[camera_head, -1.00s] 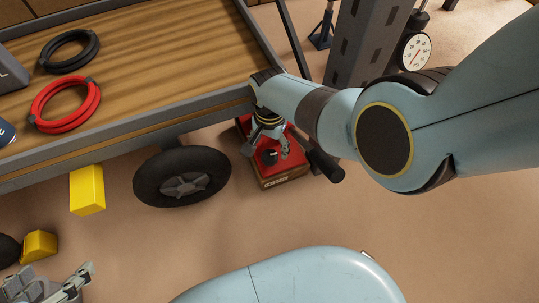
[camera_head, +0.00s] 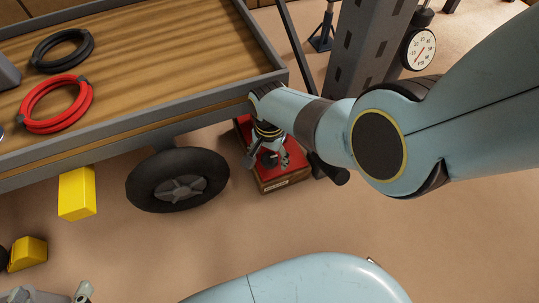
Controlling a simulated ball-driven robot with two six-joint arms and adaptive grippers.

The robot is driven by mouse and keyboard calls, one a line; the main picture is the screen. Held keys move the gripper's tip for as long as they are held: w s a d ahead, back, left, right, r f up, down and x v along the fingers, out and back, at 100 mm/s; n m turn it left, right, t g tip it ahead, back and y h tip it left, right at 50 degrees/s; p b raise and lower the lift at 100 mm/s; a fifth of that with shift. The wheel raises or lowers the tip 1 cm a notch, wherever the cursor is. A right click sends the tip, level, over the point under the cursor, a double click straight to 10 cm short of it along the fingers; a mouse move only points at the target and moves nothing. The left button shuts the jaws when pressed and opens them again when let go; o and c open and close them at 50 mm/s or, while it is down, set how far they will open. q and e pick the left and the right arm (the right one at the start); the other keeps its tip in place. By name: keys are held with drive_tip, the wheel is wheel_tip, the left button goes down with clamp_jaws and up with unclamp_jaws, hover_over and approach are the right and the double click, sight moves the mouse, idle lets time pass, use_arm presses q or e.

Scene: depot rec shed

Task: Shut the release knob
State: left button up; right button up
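A red jack (camera_head: 297,166) with a brownish base sits on the floor beside the trailer's corner. A small black knob (camera_head: 268,158) shows on it, and I take this for the release knob. My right gripper (camera_head: 267,163) points down over the jack. Its fingers look spread, one on each side of the knob. I cannot tell whether they touch it. The wrist and fingers hide part of the jack. My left gripper (camera_head: 80,293) barely shows at the bottom left edge, and its fingers are mostly out of frame.
The trailer bed (camera_head: 190,55) carries a red coil (camera_head: 38,123) and a black coil (camera_head: 82,53). Its wheel (camera_head: 178,180) stands left of the jack. Yellow blocks (camera_head: 77,194) are at the left. A dark handle (camera_head: 328,170) sticks out right of the jack. Floor in front is clear.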

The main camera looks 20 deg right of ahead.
drive_tip(key=c, duration=1.1)
drive_tip(key=shift+m, duration=0.3)
drive_tip(key=m, duration=1)
drive_tip(key=shift+m, duration=1.6)
